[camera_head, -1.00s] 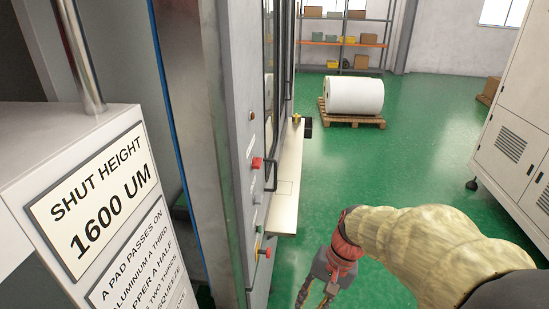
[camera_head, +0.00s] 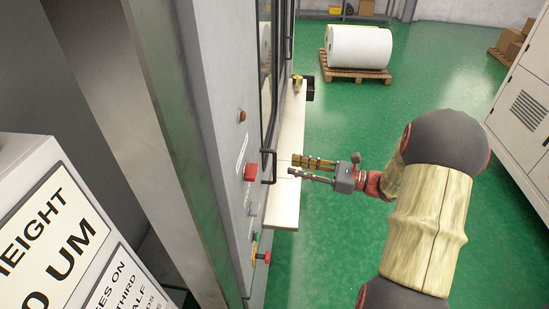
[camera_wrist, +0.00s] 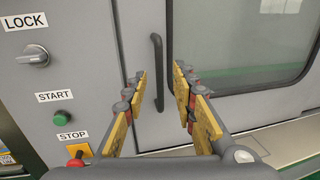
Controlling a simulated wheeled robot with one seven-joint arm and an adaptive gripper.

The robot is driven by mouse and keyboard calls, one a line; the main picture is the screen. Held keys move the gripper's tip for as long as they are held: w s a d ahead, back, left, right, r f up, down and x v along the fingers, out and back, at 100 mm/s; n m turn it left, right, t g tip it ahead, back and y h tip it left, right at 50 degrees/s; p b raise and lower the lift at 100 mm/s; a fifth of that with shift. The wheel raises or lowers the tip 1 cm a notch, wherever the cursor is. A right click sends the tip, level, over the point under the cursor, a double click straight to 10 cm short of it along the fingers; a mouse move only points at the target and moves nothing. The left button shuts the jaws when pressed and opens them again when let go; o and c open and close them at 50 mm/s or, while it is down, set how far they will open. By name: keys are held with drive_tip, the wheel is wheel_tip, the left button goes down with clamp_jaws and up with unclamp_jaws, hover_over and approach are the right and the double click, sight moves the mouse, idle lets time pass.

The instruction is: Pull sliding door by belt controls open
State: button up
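The sliding door (camera_head: 285,80) is on the machine's side, with a grey frame and a large window. Its black vertical bar handle (camera_head: 267,166) is at the door's near edge; it also shows in the wrist view (camera_wrist: 157,68), upright. My gripper (camera_head: 289,167) is open and empty, pointing at the handle from the right at about its height. In the wrist view my gripper (camera_wrist: 160,74) has its yellow-padded fingers apart, with the handle showing between them. The handle appears still ahead of the fingertips; I cannot tell whether they touch it.
Left of the door are a LOCK knob (camera_wrist: 33,54), a green START button (camera_wrist: 62,117) and a red STOP button (camera_wrist: 75,160). A pale ledge (camera_head: 286,206) juts out below the handle. A sign box (camera_head: 40,155) stands at near left. Green floor (camera_head: 430,75) is open at right.

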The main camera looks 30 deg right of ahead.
drive_tip(key=shift+x, duration=3.9)
drive_tip(key=shift+f, duration=0.1)
drive_tip(key=c, duration=0.3)
drive_tip(key=c, duration=0.4)
clamp_jaws()
